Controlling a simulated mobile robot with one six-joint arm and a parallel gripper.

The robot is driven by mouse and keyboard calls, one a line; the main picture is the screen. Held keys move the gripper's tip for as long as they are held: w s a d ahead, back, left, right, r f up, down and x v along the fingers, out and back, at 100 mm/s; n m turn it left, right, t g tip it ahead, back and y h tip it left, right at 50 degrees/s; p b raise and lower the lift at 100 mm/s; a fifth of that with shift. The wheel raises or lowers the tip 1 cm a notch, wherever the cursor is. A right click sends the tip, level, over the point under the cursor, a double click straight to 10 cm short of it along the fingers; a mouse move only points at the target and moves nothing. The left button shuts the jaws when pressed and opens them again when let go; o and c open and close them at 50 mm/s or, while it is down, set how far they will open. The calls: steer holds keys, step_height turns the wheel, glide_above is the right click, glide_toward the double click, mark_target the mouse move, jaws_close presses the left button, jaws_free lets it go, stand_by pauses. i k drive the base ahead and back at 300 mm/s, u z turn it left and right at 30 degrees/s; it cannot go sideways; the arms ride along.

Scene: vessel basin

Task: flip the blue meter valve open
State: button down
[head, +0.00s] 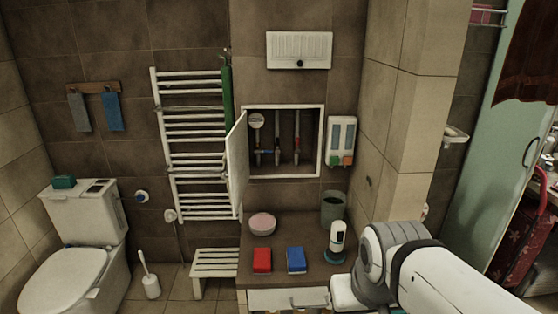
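The wall recess (314,110) stands open, with its white door (237,165) swung out on the left side. Inside, a round white meter (256,120) sits at the upper left, above several vertical pipes. A small blue part (264,152), which looks like the blue meter valve, shows low on the left pipes. It is too small to tell how its handle is turned. A red part (297,142) is on a pipe to its right. My arm is at the lower right, well below the recess, and my gripper cannot be made out.
Below the recess, a brown counter (280,235) holds a pink bowl (262,223), a red box (262,260), a blue box (296,260), a white-and-dark bottle (336,240) and a grey-green bin (333,207). A dispenser (341,140) hangs right of the recess. A towel radiator (190,130) is left of the door.

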mark_target(257, 151)
steer(key=u, duration=0.05)
steer(key=i, duration=1)
steer(key=z, duration=0.05)
